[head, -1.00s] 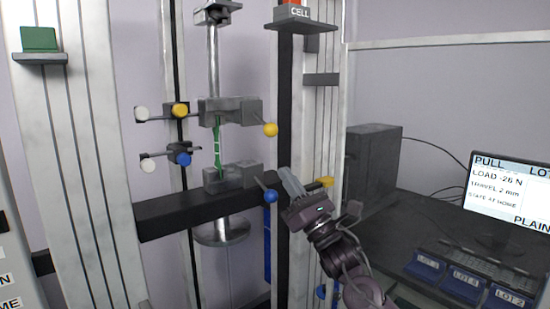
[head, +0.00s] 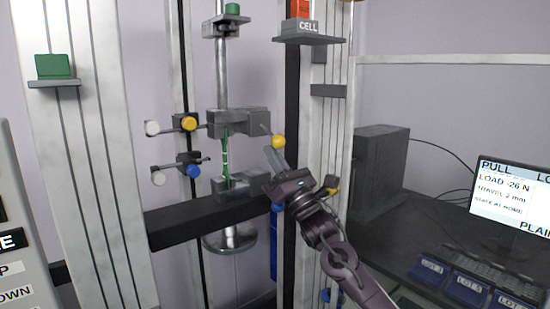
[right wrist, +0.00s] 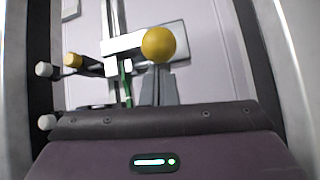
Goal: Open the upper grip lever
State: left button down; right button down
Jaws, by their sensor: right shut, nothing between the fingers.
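The upper grip (head: 238,122) is a grey block on the vertical rod. Its lever sticks out to the right and ends in a yellow ball (head: 278,142); the ball also shows in the right wrist view (right wrist: 158,44). A green strip (head: 226,152) runs from the upper grip down to the lower grip (head: 240,186). My right gripper (head: 271,158) is shut and empty, its fingertips just below the yellow ball. In the right wrist view the ball stands right beyond the fingertips (right wrist: 158,70); I cannot tell whether they touch. My left gripper is out of view.
The lower grip's blue ball (head: 278,207) is partly hidden by my right gripper. White, yellow and blue knobs (head: 187,123) stand left of the grips. A dark crossbar (head: 180,228) runs below. A column stands close on the right, with a CELL shelf (head: 308,40) above.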

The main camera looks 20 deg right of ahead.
jog(key=shift+r, duration=0.1)
jog(key=shift+s+d+r+g+p, duration=0.1)
jog(key=shift+s+r+g+p, duration=0.15)
jog(key=shift+p, duration=0.2)
jog(key=shift+h+p, duration=0.3)
jog(key=shift+h, duration=0.1)
